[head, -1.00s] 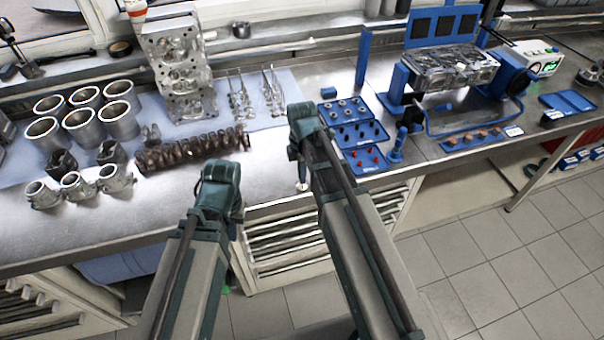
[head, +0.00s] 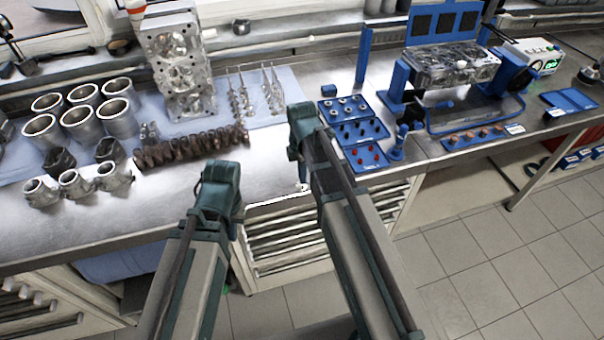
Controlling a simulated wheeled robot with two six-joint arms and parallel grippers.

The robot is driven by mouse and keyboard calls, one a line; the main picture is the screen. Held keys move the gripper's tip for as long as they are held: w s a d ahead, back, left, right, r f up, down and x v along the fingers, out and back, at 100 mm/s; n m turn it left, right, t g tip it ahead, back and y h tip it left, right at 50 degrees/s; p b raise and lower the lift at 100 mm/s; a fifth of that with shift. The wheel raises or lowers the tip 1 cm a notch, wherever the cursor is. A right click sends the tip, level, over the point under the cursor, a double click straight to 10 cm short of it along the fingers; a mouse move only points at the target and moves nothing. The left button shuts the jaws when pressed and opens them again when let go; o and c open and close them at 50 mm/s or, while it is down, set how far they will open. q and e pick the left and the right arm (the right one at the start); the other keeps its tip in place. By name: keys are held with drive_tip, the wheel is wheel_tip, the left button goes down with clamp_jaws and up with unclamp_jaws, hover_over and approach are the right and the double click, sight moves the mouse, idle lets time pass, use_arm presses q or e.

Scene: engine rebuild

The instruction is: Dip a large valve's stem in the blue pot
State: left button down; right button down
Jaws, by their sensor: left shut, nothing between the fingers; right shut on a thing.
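My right gripper (head: 294,152) is over the bench's front edge, shut on a slim metal part, which looks like a valve (head: 303,187). My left gripper (head: 236,208) is shut and empty, lower and further left. More valves stand in two groups, one at the left (head: 240,97) and one at the right (head: 271,92), on the pale blue cloth. A small blue upright vessel (head: 396,149) stands right of the blue trays; I cannot tell if it is the pot. A small blue block-like item (head: 329,91) stands behind the trays.
Blue trays (head: 379,158) of small parts lie right of my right gripper. A camshaft-like part (head: 190,147), metal cylinders (head: 117,118) and a cylinder head (head: 180,65) are at the left. A blue fixture (head: 365,55) holds another head (head: 450,66).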

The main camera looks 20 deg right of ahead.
drive_tip(key=c, duration=0.9)
unclamp_jaws()
drive_tip(key=shift+r, duration=0.1)
wheel_tip(320, 180, up, 14)
drive_tip(key=p, duration=1.4)
drive_tip(key=shift+f, duration=0.2)
